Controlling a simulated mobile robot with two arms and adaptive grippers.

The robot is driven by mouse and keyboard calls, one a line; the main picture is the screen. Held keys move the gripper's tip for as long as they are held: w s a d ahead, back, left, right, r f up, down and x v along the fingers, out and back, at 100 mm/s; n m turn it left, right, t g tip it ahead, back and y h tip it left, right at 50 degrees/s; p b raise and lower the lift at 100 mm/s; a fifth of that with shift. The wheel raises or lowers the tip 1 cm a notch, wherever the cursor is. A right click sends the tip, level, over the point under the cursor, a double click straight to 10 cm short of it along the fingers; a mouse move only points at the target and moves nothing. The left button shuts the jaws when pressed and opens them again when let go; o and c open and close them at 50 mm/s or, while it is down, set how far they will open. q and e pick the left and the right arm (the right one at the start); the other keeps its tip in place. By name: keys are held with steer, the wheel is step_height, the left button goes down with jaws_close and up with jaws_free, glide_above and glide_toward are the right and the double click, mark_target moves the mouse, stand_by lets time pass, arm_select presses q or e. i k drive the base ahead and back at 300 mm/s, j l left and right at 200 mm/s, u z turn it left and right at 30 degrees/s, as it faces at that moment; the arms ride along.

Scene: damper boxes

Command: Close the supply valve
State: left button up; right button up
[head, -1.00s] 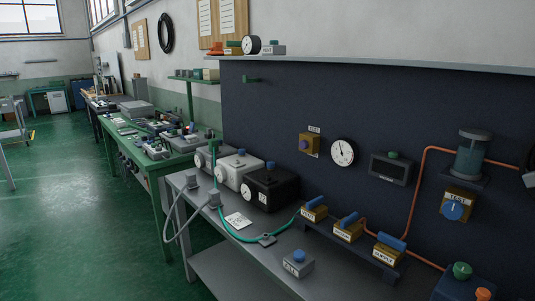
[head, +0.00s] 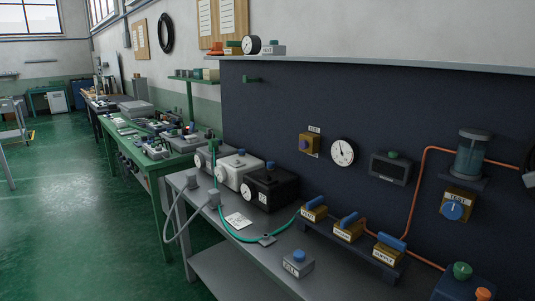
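Three brass valve blocks with blue lever handles stand in a row on a dark rail on the grey bench. The right one, the supply valve (head: 387,255), has a small label that seems to read SUPPLY. Its blue handle (head: 392,241) lies slanted along the block's top. The middle valve (head: 347,231) and the left valve (head: 313,212) have similar slanted blue handles, and their labels are hard to read. Neither of my grippers can be made out in the head view.
Copper pipe (head: 411,205) rises behind the valves to a glass cylinder (head: 472,156). A TEST knob (head: 453,210) and a gauge (head: 343,152) are on the dark panel. A small grey box (head: 298,264) with a blue knob sits in front. A green hose (head: 240,238) crosses the bench.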

mark_target(387, 239)
steer(key=i+l+z, duration=0.1)
steer(key=l+z, duration=0.35)
steer(key=i+l+z, duration=0.1)
steer(key=z, duration=0.35)
steer(key=l, duration=0.1)
